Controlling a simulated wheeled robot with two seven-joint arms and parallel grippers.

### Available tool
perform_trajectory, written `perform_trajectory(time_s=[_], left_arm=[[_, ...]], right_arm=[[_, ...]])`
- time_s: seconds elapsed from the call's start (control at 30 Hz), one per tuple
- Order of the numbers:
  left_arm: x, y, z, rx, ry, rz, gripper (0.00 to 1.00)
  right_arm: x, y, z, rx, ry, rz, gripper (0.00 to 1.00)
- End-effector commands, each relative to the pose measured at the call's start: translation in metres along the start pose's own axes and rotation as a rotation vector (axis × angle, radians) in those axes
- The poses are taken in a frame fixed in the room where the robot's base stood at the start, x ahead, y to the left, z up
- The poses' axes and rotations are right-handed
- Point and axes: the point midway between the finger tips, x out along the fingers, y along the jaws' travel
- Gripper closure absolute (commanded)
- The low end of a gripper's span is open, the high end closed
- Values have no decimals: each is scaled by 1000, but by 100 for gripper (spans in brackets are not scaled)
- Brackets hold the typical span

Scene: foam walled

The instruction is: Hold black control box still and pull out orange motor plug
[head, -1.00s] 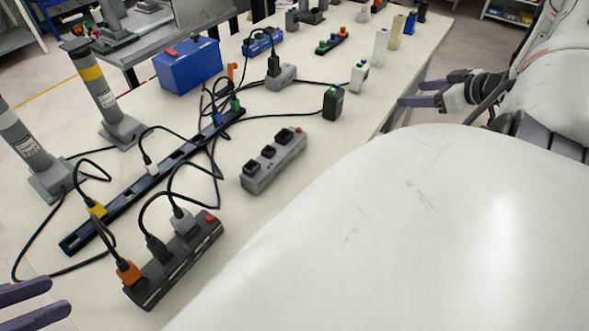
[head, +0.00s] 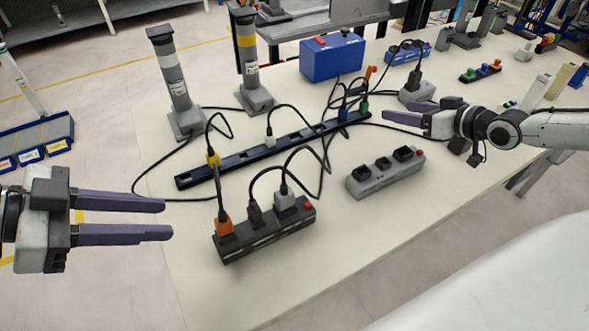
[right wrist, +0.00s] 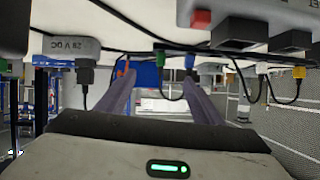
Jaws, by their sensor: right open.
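The black control box (head: 265,236) lies on the table in the head view, with a red button at its right end. The orange motor plug (head: 223,226) sits in its left end, its black cable rising toward the long strip. A black plug (head: 254,215) and a grey plug (head: 286,199) sit beside it in the same box. My left gripper (head: 169,219) is open and empty, left of the box and apart from it. My right gripper (head: 390,111) is open and empty, above the table's right part, far from the box. Its fingers also show in the right wrist view (right wrist: 158,75).
A long dark strip (head: 245,157) with several coloured plugs lies behind the box. A grey box (head: 385,175) with black sockets lies to its right. Looped cables hang over the area. Two grey posts (head: 175,85) and a blue case (head: 332,58) stand behind. The front table (head: 330,255) is clear.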

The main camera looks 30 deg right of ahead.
Motion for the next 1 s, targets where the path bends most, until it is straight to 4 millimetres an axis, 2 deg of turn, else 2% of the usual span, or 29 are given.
perform_trajectory(time_s=[0.03, 0.2, 0.3, 0.43, 0.6, 0.7, 0.8, 0.93, 1.0], left_arm=[[0, 0, 0, 0, 0, 0, 69], [0, 0, 0, 0, 0, 0, 69], [0, 0, 0, 0, 0, 0, 69], [0, 0, 0, 0, 0, 0, 69], [0, 0, 0, 0, 0, 0, 69], [0, 0, 0, 0, 0, 0, 69], [0, 0, 0, 0, 0, 0, 69], [0, 0, 0, 0, 0, 0, 69], [0, 0, 0, 0, 0, 0, 69]], right_arm=[[20, -30, -1, -14, -37, -51, 39], [62, -122, 0, -114, -191, -209, 39], [73, -178, -4, -200, -273, -309, 39], [74, -248, -14, -340, -370, -441, 39], [53, -326, -32, -567, -477, -606, 39], [32, -364, -43, -722, -532, -693, 39], [7, -393, -54, -889, -584, -768, 39], [-28, -411, -54, -1117, -676, -830, 39], [-47, -405, -38, -1250, -766, -832, 39]])
